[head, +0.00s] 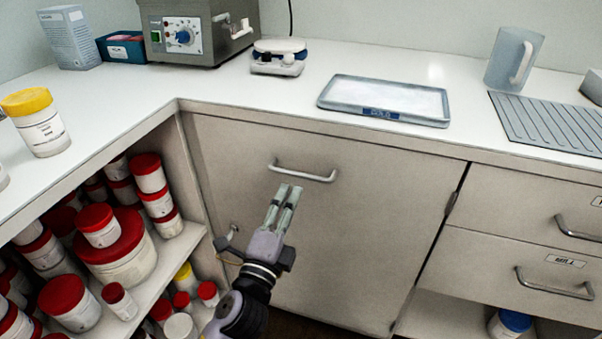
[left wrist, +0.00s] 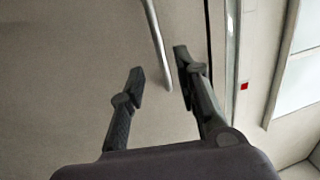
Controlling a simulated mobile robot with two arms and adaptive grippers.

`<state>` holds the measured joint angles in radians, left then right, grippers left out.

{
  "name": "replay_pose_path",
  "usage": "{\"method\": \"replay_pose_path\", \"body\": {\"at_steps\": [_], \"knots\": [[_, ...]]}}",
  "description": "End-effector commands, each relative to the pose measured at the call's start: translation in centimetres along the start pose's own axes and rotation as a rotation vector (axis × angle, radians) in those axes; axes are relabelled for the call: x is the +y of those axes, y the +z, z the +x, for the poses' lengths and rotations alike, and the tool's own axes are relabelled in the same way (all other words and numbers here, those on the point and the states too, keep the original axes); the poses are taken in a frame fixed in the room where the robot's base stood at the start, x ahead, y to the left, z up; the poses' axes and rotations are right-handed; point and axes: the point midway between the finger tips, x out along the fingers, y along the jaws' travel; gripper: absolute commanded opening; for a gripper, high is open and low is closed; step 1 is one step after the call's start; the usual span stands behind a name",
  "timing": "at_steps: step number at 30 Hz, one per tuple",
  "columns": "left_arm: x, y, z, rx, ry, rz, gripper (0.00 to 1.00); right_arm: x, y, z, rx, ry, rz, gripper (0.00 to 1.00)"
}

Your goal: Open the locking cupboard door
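The cupboard door (head: 335,235) is a wide beige panel under the worktop and looks closed. Its metal bar handle (head: 302,174) runs across near the top. My left gripper (head: 288,192) is in front of the door, fingertips just below the handle. In the left wrist view, the left gripper (left wrist: 159,68) is open, and the handle (left wrist: 158,45) reaches down between its fingers; I cannot tell whether they touch it. A small round fitting (head: 234,229) shows at the door's left side, partly beside my gripper; whether it is the lock is unclear. My right gripper is not in view.
Open shelves with red-lidded tubs (head: 123,250) stand at the left. Drawers with bar handles (head: 555,282) are at the right. A tray (head: 385,102), a small scale (head: 279,57) and a jug (head: 512,60) stand on the worktop. The space before the door looks clear.

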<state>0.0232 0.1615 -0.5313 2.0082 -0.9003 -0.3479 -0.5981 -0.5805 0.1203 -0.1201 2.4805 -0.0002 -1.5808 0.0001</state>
Motion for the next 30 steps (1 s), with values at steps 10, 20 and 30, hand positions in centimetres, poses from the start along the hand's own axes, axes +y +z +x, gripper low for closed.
{"method": "replay_pose_path", "body": {"at_steps": [10,20,30], "knots": [[0.0,0.0,6.1,0.0,-0.001,-0.001,0.3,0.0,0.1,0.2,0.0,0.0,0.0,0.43],[0.0,0.0,7.8,0.0,0.001,-0.003,0.3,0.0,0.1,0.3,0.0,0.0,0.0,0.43],[0.1,0.0,7.8,0.0,0.001,-0.002,0.2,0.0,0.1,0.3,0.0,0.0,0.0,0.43]]}}
